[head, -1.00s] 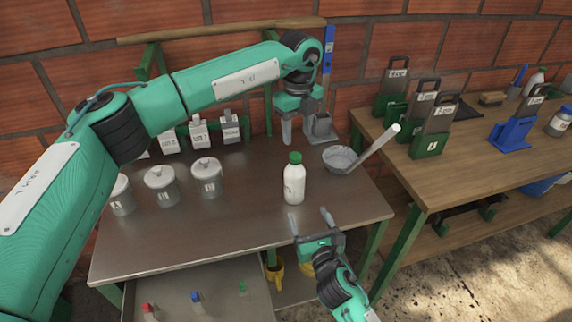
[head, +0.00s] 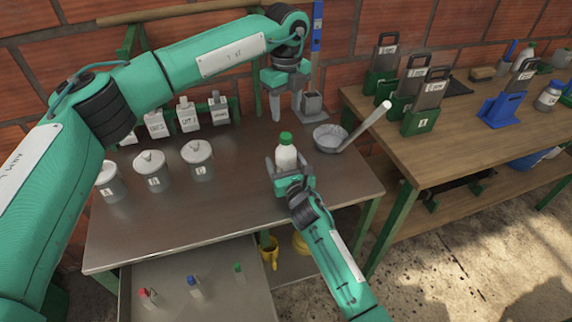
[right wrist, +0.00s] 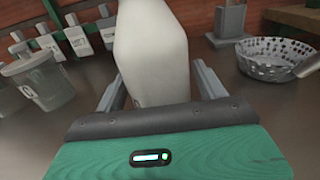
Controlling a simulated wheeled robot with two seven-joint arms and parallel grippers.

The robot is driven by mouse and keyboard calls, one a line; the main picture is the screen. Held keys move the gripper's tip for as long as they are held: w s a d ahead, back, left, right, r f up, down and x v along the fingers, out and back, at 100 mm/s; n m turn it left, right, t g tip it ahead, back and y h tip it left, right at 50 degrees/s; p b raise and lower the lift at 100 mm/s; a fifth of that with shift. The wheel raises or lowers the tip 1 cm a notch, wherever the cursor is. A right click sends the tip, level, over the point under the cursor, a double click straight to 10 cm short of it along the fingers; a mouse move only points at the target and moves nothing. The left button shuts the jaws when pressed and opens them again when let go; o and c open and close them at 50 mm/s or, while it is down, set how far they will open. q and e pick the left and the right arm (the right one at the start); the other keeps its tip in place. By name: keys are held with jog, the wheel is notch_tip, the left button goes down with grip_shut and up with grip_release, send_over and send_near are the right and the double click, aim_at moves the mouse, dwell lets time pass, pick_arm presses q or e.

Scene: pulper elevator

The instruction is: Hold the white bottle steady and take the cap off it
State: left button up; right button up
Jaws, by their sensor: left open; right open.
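The white bottle (head: 287,157) stands upright on the metal table, and its green cap (head: 286,138) is on top. My right gripper (head: 288,165) is open at the near side of the bottle. In the right wrist view the bottle (right wrist: 152,55) stands between the two fingers (right wrist: 160,88), with visible gaps on both sides; its cap is out of that view. My left gripper (head: 284,105) is open, pointing down above the back of the table, behind the bottle and apart from it.
A strainer bowl (head: 330,138) with a long pale handle lies right of the bottle. Several lidded jars (head: 152,172) stand on the left, with labelled white containers behind them. A wooden bench (head: 420,150) with green and blue holders is on the right. The table's front middle is clear.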

jog(key=shift+w+a, duration=0.1)
jog(key=shift+w, duration=0.25)
jog(key=shift+c, duration=0.2)
